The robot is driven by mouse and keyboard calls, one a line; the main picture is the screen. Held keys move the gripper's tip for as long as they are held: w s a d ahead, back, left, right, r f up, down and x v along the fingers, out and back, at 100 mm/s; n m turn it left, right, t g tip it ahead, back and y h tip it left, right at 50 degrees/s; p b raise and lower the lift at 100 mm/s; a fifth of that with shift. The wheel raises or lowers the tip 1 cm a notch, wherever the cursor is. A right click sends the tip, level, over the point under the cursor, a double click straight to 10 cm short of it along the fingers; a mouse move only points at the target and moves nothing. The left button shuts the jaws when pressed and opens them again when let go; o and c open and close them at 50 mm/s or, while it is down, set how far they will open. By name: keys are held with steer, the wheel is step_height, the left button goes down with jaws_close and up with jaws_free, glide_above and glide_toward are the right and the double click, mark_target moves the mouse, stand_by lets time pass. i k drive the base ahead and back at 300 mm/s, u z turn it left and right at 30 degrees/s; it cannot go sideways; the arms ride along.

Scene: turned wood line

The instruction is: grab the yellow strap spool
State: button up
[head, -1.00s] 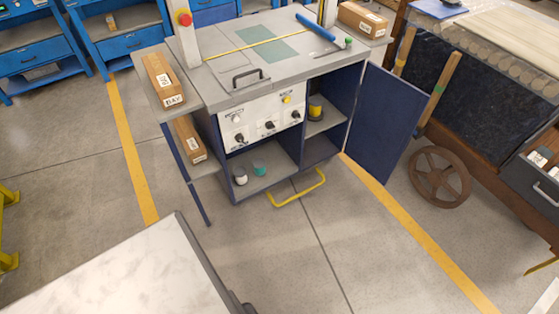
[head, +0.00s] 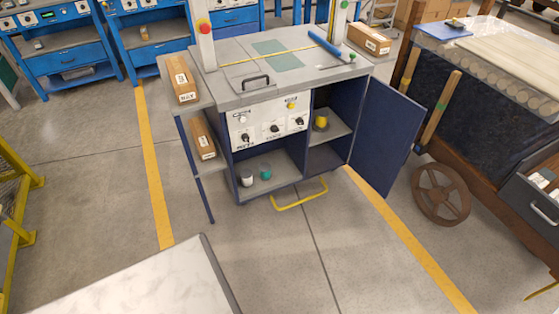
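The yellow strap spool (head: 321,122) sits on the upper shelf inside the right compartment of the grey and blue machine cabinet (head: 228,97). A dark part shows around its base, too small to make out. The blue door (head: 389,133) of that compartment stands wide open to the right. My gripper is not in view, so its distance from the spool and its state do not show.
A white and a teal spool (head: 265,173) stand on the lower left shelf. A yellow bar (head: 300,196) juts out low in front of the cabinet. A brown cart with an iron wheel (head: 440,192) stands right.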

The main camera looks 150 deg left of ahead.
mark_target(323, 114)
steer(key=u, duration=0.05)
steer(key=k, duration=0.2)
steer(key=u, duration=2.8)
steer(key=k, duration=0.2)
steer(key=u, duration=1.95)
